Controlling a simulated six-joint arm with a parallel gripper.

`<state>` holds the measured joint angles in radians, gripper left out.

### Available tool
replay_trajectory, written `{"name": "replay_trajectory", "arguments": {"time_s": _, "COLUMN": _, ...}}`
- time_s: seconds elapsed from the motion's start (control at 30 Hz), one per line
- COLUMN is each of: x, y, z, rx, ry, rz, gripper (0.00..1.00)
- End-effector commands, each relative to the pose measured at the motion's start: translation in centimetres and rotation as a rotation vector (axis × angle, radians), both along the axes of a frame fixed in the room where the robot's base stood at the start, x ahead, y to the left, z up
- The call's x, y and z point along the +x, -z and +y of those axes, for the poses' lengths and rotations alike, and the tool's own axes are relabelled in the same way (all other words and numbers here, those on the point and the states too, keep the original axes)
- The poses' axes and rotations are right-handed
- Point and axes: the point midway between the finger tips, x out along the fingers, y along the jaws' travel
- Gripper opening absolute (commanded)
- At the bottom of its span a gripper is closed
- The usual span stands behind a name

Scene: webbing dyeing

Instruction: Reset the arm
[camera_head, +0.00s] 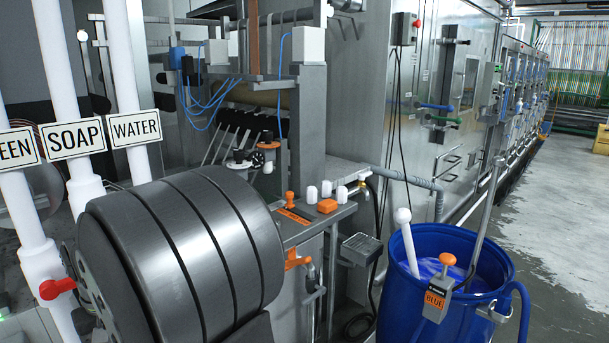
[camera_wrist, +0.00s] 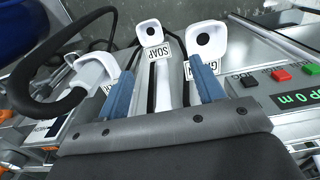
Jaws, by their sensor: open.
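My gripper (camera_wrist: 163,90) shows in the wrist view. Its two blue fingers stand wide apart, and nothing is held between them. Behind the fingers are white pipe openings, one by a SOAP label (camera_wrist: 173,48) and one by a label that begins with G and is partly covered. My gripper is not visible in the head view.
White pipes with a SOAP sign (camera_head: 75,136) and a WATER sign (camera_head: 136,129) stand at left. A blue barrel (camera_head: 410,285) with blue liquid stands at right. A control panel with a red button (camera_wrist: 280,75) and a black hose (camera_wrist: 60,50) flank my gripper.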

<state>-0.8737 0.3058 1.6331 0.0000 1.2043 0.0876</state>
Motion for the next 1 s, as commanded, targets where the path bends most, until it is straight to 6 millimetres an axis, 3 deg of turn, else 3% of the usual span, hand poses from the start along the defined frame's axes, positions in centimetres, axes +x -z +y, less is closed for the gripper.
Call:
{"name": "replay_trajectory", "arguments": {"time_s": 0.33, "x": -2.1, "y": 3.0, "z": 4.5, "rx": 0.000, "ry": -0.002, "rz": 0.000, "gripper": 0.61}}
{"name": "replay_trajectory", "arguments": {"time_s": 0.8, "x": -2.6, "y": 3.6, "z": 5.5, "rx": 0.001, "ry": 0.001, "rz": -0.001, "gripper": 0.61}}
{"name": "replay_trajectory", "arguments": {"time_s": 1.0, "x": -2.6, "y": 3.6, "z": 5.4, "rx": 0.001, "ry": 0.001, "rz": -0.001, "gripper": 1.00}}
